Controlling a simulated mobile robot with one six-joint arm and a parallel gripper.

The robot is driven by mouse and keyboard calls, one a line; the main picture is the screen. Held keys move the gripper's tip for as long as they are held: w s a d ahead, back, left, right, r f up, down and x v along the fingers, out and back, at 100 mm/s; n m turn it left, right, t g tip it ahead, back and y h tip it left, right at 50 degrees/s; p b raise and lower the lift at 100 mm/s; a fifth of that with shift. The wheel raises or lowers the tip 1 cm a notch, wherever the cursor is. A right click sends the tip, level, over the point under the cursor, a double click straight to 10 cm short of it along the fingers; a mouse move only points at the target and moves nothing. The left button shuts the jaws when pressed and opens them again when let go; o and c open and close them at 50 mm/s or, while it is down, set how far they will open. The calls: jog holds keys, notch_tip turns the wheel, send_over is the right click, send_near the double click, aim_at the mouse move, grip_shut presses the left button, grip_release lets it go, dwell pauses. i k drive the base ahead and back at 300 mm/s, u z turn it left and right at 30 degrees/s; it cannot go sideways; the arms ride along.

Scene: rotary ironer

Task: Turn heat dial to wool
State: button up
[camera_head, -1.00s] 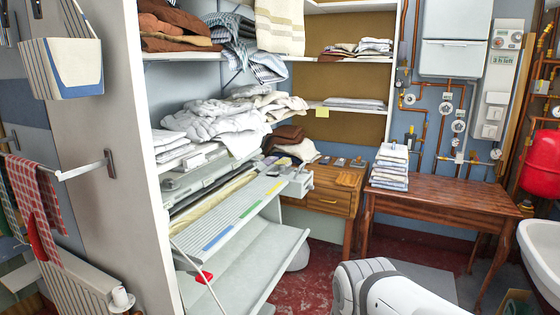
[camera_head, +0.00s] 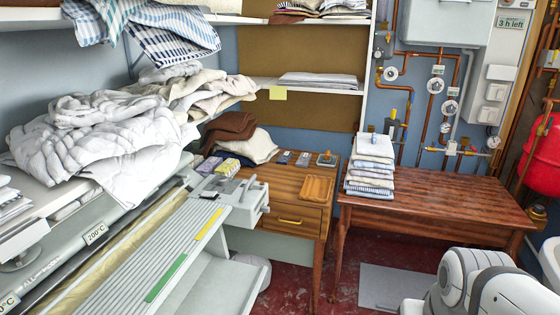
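The rotary ironer (camera_head: 165,250) fills the lower left, with a pale slatted front board bearing green and yellow strips. A cream padded roller (camera_head: 125,245) runs behind the board. A "200°C" label (camera_head: 95,233) is on the grey cover, and another temperature label is cut off at the lower left edge. The light grey end housing (camera_head: 235,195) is at the ironer's right end. I cannot make out a heat dial or its setting. My gripper is out of view; only a white rounded part of my arm shows at the lower right.
White crumpled laundry (camera_head: 95,145) lies on the shelf above the ironer. A wooden cabinet (camera_head: 285,218) stands right of it, then a brown table (camera_head: 440,200) with a stack of folded cloths (camera_head: 370,168). Red floor (camera_head: 345,270) shows between them, with a grey mat.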

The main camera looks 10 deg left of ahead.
aim_at(223, 181)
jog(key=u, duration=0.4)
jog(key=i, duration=1.2)
jog(key=u, duration=1.05)
jog(key=i, duration=0.35)
jog(key=u, duration=0.25)
jog(key=k, duration=0.7)
jog(key=u, duration=0.2)
jog(key=i, duration=0.7)
jog(key=z, duration=0.15)
